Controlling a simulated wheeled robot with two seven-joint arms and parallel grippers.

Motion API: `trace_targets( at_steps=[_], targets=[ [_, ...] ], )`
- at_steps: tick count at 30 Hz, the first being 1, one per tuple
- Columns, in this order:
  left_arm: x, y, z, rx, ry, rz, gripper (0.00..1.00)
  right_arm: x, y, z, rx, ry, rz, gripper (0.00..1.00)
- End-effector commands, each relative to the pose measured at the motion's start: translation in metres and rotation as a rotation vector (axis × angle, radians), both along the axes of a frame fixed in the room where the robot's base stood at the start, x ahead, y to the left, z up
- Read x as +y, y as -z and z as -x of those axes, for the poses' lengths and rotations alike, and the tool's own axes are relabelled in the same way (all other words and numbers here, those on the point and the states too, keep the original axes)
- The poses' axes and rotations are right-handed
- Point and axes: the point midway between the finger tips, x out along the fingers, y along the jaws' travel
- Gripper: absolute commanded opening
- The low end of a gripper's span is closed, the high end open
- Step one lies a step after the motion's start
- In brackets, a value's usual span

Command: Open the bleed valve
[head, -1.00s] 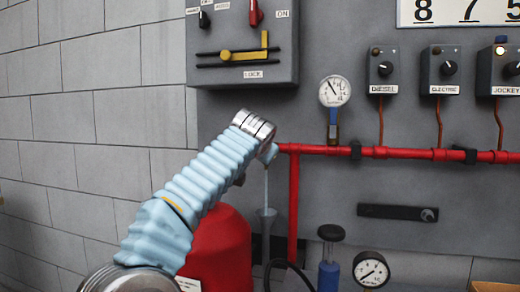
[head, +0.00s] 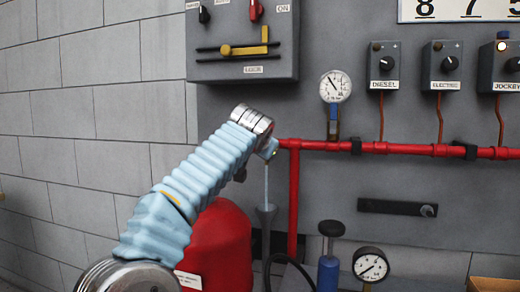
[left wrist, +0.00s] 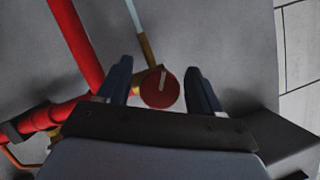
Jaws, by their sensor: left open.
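The bleed valve shows in the left wrist view as a round red knob (left wrist: 160,90) with a pale line across its face, on a brass fitting (left wrist: 147,50). My left gripper (left wrist: 159,68) is open, with one dark finger on each side of the knob. Gaps show between the fingers and the knob, so they do not appear to touch it. In the head view my left arm's wrist hides the knob and most of the gripper at the left end of the red pipe (head: 400,149). My right gripper is not in view.
Below the wrist, a thin pale-blue line, tube or water unclear, runs down to a grey funnel (head: 266,216). A red tank (head: 218,245) stands below my arm. A pressure gauge (head: 335,86), a hand pump (head: 329,262) and a lower gauge (head: 370,265) are to the right.

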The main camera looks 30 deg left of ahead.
Motion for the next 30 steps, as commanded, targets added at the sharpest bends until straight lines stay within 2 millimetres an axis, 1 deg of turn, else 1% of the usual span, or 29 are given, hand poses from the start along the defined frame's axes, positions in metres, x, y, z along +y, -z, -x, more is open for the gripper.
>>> trace_targets(
  at_steps=[4,7,11,13,18,21,25,30],
  targets=[
    [-0.001,-0.001,0.002,-0.003,0.001,-0.001,0.65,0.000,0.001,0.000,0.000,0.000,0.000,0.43],
    [-0.006,-0.004,0.010,-0.003,0.003,0.001,0.65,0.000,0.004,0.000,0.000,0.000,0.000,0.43],
    [-0.016,-0.012,0.033,-0.005,0.005,0.001,0.65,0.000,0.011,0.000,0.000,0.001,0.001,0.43],
    [-0.023,-0.018,0.048,-0.006,0.006,0.001,0.65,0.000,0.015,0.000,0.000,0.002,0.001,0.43],
    [-0.040,-0.032,0.083,-0.004,0.005,0.000,0.65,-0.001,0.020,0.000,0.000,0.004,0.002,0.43],
    [-0.047,-0.039,0.099,-0.003,0.003,0.001,0.65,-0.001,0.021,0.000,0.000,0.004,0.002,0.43],
    [-0.053,-0.044,0.113,-0.002,0.001,0.001,0.65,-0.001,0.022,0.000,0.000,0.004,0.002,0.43],
    [-0.055,-0.046,0.118,0.000,0.000,0.000,0.65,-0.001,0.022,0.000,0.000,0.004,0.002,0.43]
  ],
)
